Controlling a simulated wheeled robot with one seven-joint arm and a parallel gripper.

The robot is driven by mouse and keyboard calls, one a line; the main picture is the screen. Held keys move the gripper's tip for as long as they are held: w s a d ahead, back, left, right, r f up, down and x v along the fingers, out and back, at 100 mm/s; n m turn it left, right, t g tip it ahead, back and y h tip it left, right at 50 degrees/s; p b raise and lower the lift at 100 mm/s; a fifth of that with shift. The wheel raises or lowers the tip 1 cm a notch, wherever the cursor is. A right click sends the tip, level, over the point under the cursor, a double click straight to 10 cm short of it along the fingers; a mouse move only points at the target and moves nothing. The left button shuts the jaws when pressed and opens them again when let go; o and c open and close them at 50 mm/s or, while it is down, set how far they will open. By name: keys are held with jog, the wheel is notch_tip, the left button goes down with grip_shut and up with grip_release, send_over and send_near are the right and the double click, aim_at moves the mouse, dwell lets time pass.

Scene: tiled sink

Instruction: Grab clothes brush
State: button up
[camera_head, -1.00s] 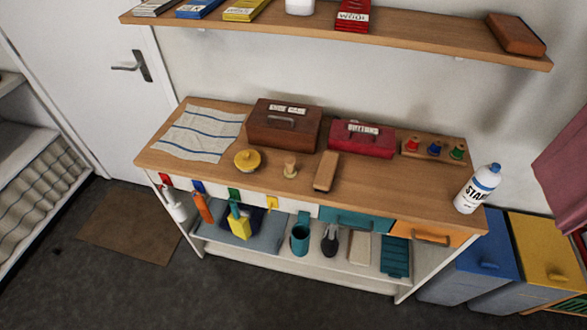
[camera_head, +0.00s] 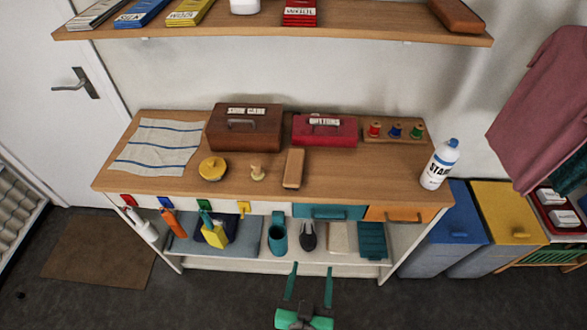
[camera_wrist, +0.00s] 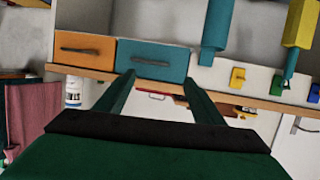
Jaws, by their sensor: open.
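An oblong tan wooden block (camera_head: 293,168), which looks like the clothes brush, lies on the wooden tabletop (camera_head: 342,179) near its front middle. Its bristles cannot be made out. My gripper (camera_head: 311,268) is low in front of the workbench, apart from the block and below tabletop height in the picture. Its two green fingers are spread with nothing between them. In the wrist view my gripper (camera_wrist: 158,80) is open before the teal drawer (camera_wrist: 152,59). The block cannot be made out clearly in that view.
A round yellow tin (camera_head: 212,169) and a small wooden knob (camera_head: 257,173) stand left of the block. A brown box (camera_head: 245,133) and a red box (camera_head: 324,130) stand behind. A starch bottle (camera_head: 439,165) stands at the right end. An upper shelf (camera_head: 350,31) overhangs the back.

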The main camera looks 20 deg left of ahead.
jog(key=w+a+r, duration=0.3)
jog(key=w+a, duration=0.1)
jog(key=w, duration=0.2)
jog(key=w+a+r, duration=0.2)
jog(key=w+a, duration=0.1)
jog(key=w, duration=0.3)
send_near(294, 168)
jog(key=shift+w+r+n+g+y, duration=0.2)
jog(key=shift+n+g+y, duration=0.1)
jog(key=shift+g, duration=0.1)
jog(key=shift+w, duration=0.25)
jog(key=x, duration=0.4)
jog(key=shift+w+a+f, duration=0.1)
jog(key=shift+w+f, duration=0.05)
jog(key=shift+w, duration=0.15)
jog(key=shift+x, duration=2.9)
jog(key=c, duration=1.2)
